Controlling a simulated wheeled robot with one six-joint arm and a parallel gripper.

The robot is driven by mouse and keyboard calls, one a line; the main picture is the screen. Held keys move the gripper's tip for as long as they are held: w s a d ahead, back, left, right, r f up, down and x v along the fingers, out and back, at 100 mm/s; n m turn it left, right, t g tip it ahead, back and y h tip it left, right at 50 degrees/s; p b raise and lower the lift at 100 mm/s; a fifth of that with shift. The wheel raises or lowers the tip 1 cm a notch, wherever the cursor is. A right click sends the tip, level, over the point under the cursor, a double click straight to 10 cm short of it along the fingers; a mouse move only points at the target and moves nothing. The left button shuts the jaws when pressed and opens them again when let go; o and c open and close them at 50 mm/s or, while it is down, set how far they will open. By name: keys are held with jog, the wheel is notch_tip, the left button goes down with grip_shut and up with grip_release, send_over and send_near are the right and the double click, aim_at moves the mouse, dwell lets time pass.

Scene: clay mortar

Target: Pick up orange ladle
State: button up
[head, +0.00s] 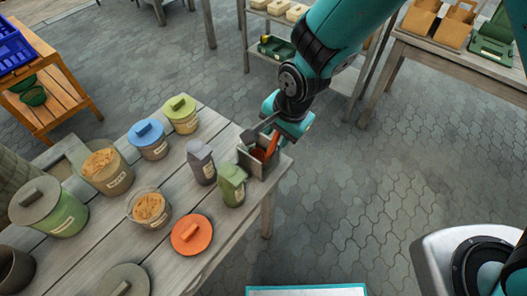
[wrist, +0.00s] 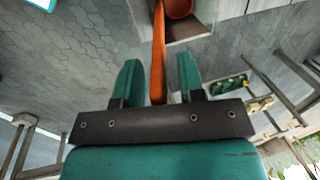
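In the wrist view the ladle's handle (wrist: 158,52) runs between the two teal fingers of my gripper (wrist: 159,72). The ladle's bowl (wrist: 178,8) is at the top, inside the box. My gripper is open, with a gap on each side of the handle. In the head view my gripper (head: 284,126) is just above and behind the box, partly hiding the handle.
Several lidded jars and an orange lid (head: 192,235) are further left. The paved floor to the right is clear.

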grip_shut()
jog(key=shift+r, duration=0.1)
jog(key=w+a+r+b+v, duration=0.1)
jog(key=w+a+v, duration=0.1)
jog(key=v, duration=1.7)
jog(key=shift+w+a+r+b, duration=0.2)
jog(key=shift+w+a+b, duration=0.1)
jog(key=shift+a, duration=0.35)
